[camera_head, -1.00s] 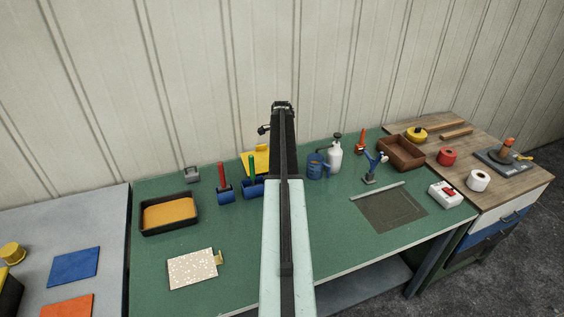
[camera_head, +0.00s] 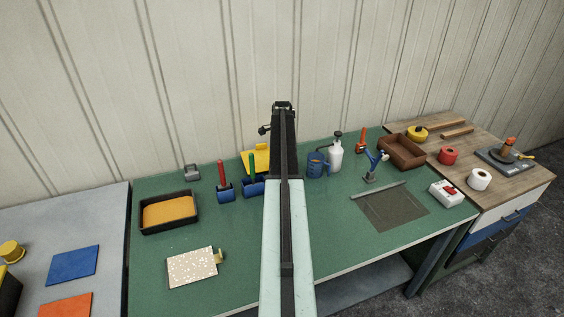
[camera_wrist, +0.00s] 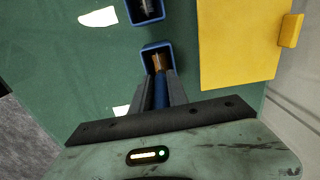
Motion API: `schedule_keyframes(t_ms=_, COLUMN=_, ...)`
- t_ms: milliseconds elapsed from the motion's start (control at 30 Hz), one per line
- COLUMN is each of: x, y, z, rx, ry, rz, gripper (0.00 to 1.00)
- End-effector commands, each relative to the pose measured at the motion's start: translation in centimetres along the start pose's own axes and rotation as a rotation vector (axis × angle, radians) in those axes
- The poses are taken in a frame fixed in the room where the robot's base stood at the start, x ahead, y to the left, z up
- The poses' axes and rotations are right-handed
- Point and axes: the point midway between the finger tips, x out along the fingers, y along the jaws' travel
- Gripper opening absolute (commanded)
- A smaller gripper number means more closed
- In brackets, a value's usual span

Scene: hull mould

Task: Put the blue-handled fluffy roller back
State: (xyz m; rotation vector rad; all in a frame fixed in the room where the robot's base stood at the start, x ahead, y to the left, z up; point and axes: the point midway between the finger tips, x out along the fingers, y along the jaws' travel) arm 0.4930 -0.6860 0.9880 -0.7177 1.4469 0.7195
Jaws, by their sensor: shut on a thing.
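In the wrist view my gripper (camera_wrist: 161,78) is shut on the blue handle (camera_wrist: 161,95) of a roller. A brown part (camera_wrist: 158,61) at the handle's far end overlaps the mouth of a blue square holder (camera_wrist: 148,47); I cannot tell how deep it sits. Another blue holder (camera_wrist: 157,17) with a metallic part inside is farther up the picture. In the head view my arm hides the gripper and held roller. A red-handled tool (camera_head: 221,172) and a green-handled tool (camera_head: 252,164) stand upright in blue holders left of my arm.
A yellow piece (camera_wrist: 240,45) lies right of the gripper. On the green table (camera_head: 150,265) are a black tray (camera_head: 172,229) of orange material, a speckled board (camera_head: 191,268), a blue container (camera_head: 317,168) and a white sprayer (camera_head: 335,154).

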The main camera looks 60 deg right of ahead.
Motion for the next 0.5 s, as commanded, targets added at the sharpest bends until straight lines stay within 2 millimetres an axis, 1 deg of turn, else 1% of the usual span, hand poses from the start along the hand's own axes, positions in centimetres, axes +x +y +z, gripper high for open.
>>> schedule_keyframes(t_ms=33, x=0.45, y=0.01, z=-0.05, rx=0.0, ry=0.0, rz=0.0, gripper=0.0)
schedule_keyframes(t_ms=100, x=0.73, y=0.01, z=-0.05, rx=0.0, ry=0.0, rz=0.0, gripper=0.0)
schedule_keyframes(t_ms=300, x=0.42, y=0.0, z=-0.03, rx=0.0, ry=0.0, rz=0.0, gripper=0.0)
schedule_keyframes(t_ms=333, x=0.42, y=0.0, z=-0.03, rx=0.0, ry=0.0, rz=0.0, gripper=0.28)
schedule_keyframes(t_ms=400, x=0.42, y=0.0, z=-0.03, rx=0.0, ry=0.0, rz=0.0, gripper=0.45)
schedule_keyframes(t_ms=500, x=0.42, y=0.0, z=-0.02, rx=0.0, ry=0.0, rz=0.0, gripper=0.45)
